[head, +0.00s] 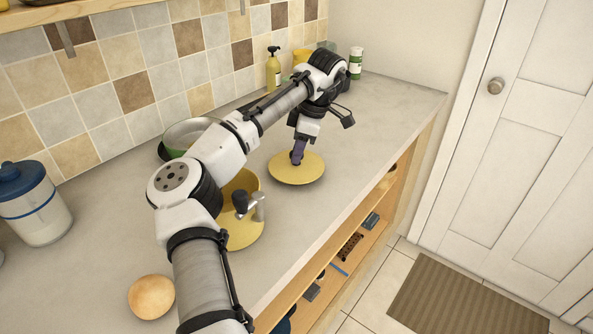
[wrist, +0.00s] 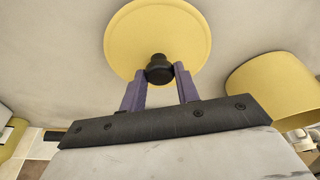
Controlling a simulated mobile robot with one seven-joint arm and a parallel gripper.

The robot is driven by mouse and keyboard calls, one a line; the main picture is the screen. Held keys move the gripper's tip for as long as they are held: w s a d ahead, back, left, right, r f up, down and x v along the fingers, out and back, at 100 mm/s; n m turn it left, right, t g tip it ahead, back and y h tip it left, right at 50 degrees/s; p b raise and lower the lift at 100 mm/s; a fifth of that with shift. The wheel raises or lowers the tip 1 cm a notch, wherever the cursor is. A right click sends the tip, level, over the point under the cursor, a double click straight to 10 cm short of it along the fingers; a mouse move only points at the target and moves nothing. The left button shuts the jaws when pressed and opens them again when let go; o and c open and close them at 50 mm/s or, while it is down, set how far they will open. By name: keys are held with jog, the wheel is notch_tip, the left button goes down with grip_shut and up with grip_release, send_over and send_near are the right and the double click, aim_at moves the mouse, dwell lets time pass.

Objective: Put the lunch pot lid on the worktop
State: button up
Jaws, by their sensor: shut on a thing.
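The lunch pot lid (head: 300,174) is a flat yellow disc, right of the yellow pot and at or just above the worktop (head: 355,135). It looks nearly level; I cannot tell whether it touches the surface. In the wrist view the lid (wrist: 155,30) shows its black knob (wrist: 159,70) between the purple fingers. My gripper (head: 297,160) is shut on this knob, above the lid. The yellow lunch pot (head: 245,235) stands to the left, partly hidden by my arm. Its side also shows at the right of the wrist view (wrist: 275,92).
A green-and-white bowl or pan (head: 185,135) sits behind my arm. A blue-lidded jar (head: 38,205) and a round tan object (head: 151,297) are at left. A yellow pump bottle (head: 273,70) and a green-white container (head: 355,62) stand at the back. Worktop right of the lid is clear.

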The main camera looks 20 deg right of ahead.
jog(key=shift+f, duration=0.35)
jog(key=shift+f, duration=0.25)
jog(key=o, duration=1.4)
jog(key=v, duration=1.3)
jog(key=shift+s+r+p, duration=0.15)
jog(key=shift+r+p, duration=0.15)
jog(key=shift+r, duration=0.05)
